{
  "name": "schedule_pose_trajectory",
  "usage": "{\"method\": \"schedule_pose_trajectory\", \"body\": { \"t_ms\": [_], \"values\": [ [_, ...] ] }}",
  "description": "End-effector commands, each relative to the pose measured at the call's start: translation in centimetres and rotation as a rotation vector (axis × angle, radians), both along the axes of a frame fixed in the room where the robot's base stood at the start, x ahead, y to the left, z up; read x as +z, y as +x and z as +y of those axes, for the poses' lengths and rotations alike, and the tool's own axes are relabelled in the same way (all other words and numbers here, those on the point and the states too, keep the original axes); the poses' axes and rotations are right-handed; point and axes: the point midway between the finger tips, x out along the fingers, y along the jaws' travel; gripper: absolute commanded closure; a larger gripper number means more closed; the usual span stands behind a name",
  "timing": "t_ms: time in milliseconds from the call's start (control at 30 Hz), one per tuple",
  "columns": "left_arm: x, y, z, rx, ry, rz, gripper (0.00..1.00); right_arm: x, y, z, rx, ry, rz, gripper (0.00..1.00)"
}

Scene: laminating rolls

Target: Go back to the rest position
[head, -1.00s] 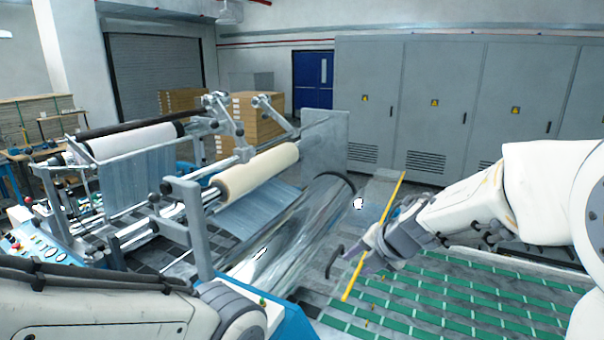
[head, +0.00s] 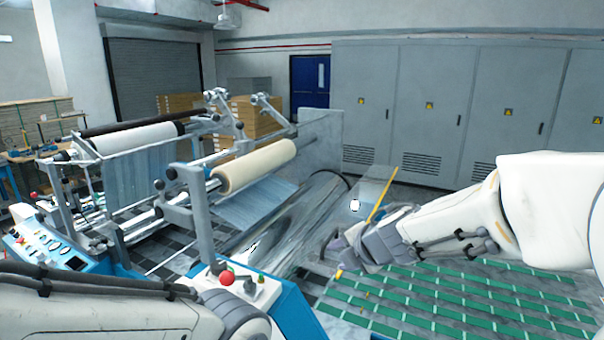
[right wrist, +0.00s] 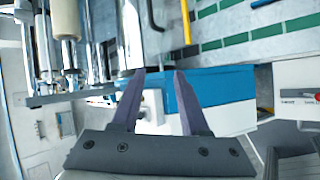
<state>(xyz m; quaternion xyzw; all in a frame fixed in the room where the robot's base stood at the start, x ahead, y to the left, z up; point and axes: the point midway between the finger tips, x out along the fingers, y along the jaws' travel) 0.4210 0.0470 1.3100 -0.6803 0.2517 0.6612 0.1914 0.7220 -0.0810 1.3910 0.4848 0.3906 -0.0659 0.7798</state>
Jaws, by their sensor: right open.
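My right gripper (head: 338,258) is at the end of the white right arm, which comes in from the right. It is in front of the yellow bar (head: 381,195) and beside the large shiny metal roller (head: 290,225). In the right wrist view, its two dark fingers (right wrist: 158,76) are apart with nothing between them. The blue machine housing (right wrist: 215,90) shows behind them. My left arm crosses the bottom left of the head view, and its gripper is out of the picture.
The laminating machine stands left and centre, with a cream roll (head: 255,166) and a white roll (head: 135,139). A red button (head: 227,278) is on its near blue housing. The green-striped floor (head: 450,305) is at lower right. Grey cabinets (head: 430,110) line the back.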

Motion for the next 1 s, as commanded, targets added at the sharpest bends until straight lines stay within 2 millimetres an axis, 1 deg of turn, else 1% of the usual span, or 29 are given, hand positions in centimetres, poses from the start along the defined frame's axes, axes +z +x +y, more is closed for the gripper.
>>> {"method": "schedule_pose_trajectory", "body": {
  "t_ms": [33,167,267,367,467,500,567,600,667,700,767,800,900,1000],
  "values": [
    [-1.0,0.0,0.0,0.000,0.001,0.001,1.00,-0.7,-0.1,0.3,-0.036,0.030,-0.007,0.55],
    [-2.5,0.0,0.0,0.000,0.000,0.000,1.00,-1.4,-0.4,0.7,-0.159,0.120,-0.016,0.55],
    [-4.2,0.0,0.0,0.001,0.000,0.000,1.00,-2.8,-1.1,0.7,-0.294,0.205,-0.009,0.55],
    [-6.2,0.0,0.0,0.001,0.000,0.000,1.00,-5.2,-2.6,0.5,-0.468,0.303,0.029,0.55],
    [-8.2,0.0,0.0,0.001,0.000,0.000,1.00,-8.3,-5.1,0.1,-0.658,0.390,0.101,0.55],
    [-9.0,0.0,0.0,0.001,0.000,0.000,1.00,-9.7,-6.4,-0.1,-0.734,0.419,0.141,0.55],
    [-10.2,0.0,0.0,0.002,0.000,0.000,1.00,-12.0,-8.6,-0.2,-0.846,0.455,0.208,0.55],
    [-10.9,0.0,0.0,0.002,0.000,0.000,1.00,-13.6,-10.2,-0.2,-0.919,0.474,0.260,0.55],
    [-12.1,0.0,0.0,0.002,0.000,0.000,1.00,-16.0,-13.0,0.0,-1.027,0.495,0.346,0.55],
    [-12.8,0.0,0.0,0.002,0.000,0.000,1.00,-17.6,-14.9,0.2,-1.095,0.504,0.408,0.55],
    [-13.9,0.0,0.0,0.002,0.000,0.000,1.00,-19.8,-18.0,0.6,-1.191,0.507,0.506,0.55],
    [-14.5,0.0,0.0,0.002,0.000,0.000,1.00,-21.0,-20.0,1.0,-1.247,0.506,0.570,0.55],
    [-15.7,0.0,0.0,0.003,0.000,0.000,1.00,-23.2,-24.5,1.9,-1.362,0.490,0.718,0.55],
    [-16.4,0.0,0.0,0.003,0.000,0.000,1.00,-24.4,-27.8,2.7,-1.435,0.470,0.829,0.55]
  ]
}}
